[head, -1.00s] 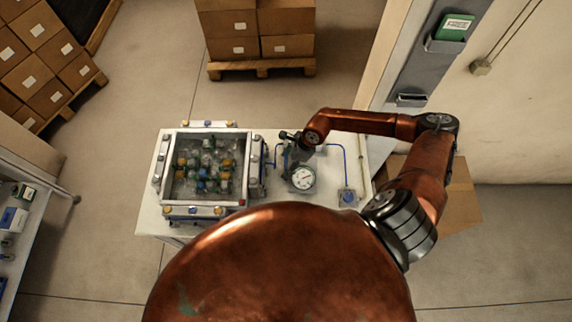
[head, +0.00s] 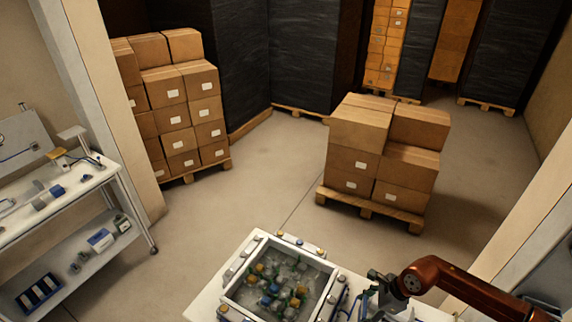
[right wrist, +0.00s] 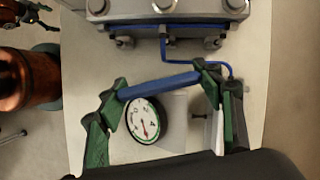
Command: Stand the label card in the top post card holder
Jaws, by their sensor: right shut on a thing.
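In the right wrist view, a flat blue piece (right wrist: 160,85) spans between the tips of my right gripper (right wrist: 160,86). It looks like the label card seen edge-on, and its printed face is not visible. The gripper is shut on it, above a white table and in front of a round dial gauge (right wrist: 143,118). In the head view, my right gripper (head: 386,287) is at the bottom, right of the glass-topped box, and the card cannot be made out there. The post card holders are out of view. My left gripper cannot be made out.
The glass-topped box (head: 232,289) stands on the table beside my right gripper. Blue hose (right wrist: 190,62) runs near the gauge. A pallet of cartons (head: 385,155) stands behind, and a shelf bench (head: 60,210) is at left. The floor between is clear.

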